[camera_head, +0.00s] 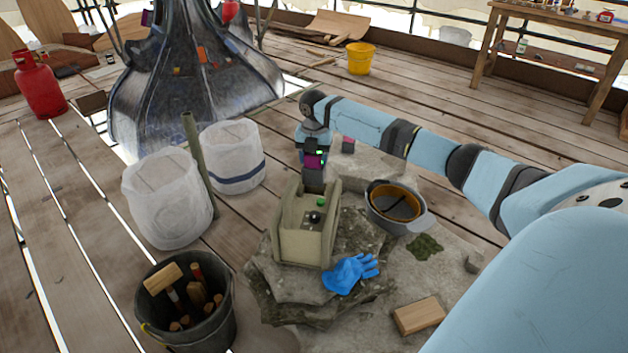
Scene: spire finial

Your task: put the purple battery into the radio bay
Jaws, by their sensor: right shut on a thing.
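The radio is a beige open-topped case (296,247) with a green knob and a black knob. It stands upright on stacked stone slabs. My right gripper (314,155) points down at the radio's far end and is shut on a dark block with a purple band, the purple battery (313,162). The battery's lower end is at the top of the case. I cannot tell whether it is inside the bay or just above it. A similar small dark and purple block (347,145) lies on the stone behind. My left gripper is not in view.
A blue glove (350,273) lies on the slabs before the radio. A grey pot (413,221) stands to the right and a wooden block (419,316) at front right. White buckets (168,205) and a black tool bucket (188,322) stand left.

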